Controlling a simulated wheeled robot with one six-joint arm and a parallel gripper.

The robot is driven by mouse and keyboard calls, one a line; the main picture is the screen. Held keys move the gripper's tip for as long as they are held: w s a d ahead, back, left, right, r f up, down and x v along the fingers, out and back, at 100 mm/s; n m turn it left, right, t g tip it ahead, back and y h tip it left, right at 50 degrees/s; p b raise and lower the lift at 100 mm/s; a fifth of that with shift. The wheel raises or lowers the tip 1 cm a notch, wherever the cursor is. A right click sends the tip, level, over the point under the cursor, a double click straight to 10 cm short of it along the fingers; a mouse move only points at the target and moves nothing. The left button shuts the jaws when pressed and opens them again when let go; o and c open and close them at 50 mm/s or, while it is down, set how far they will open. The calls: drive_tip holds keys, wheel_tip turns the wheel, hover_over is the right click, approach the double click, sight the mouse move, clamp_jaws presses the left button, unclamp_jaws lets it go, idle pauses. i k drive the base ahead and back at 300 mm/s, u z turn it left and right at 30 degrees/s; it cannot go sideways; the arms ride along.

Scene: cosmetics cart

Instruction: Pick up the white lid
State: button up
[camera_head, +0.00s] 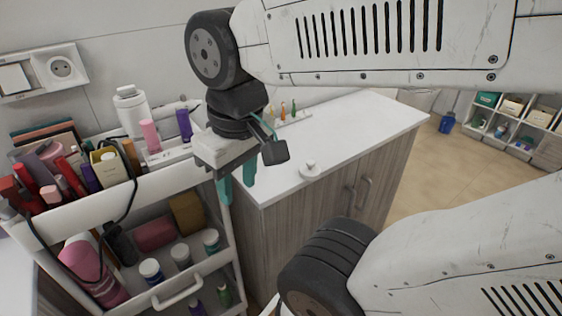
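The white lid (309,171), a round disc with a small knob on top, lies on the white countertop (357,130) near its front edge. My gripper (237,188) has teal fingers pointing down, to the left of the lid in the picture. The fingers are spread apart with nothing visible between them. They appear in front of the counter's left corner and beside the cart. Their exact height and distance from the lid cannot be told.
A white cart (171,180) crowded with cosmetics and bottles stands at left, close to my gripper. Small coloured items (283,110) stand at the back of the counter. The countertop right of the lid is clear. Shelves (512,116) stand far right.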

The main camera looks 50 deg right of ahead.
sight(309, 171)
drive_tip(key=u, duration=1.5)
drive_tip(key=k, duration=0.7)
drive_tip(key=z, duration=1)
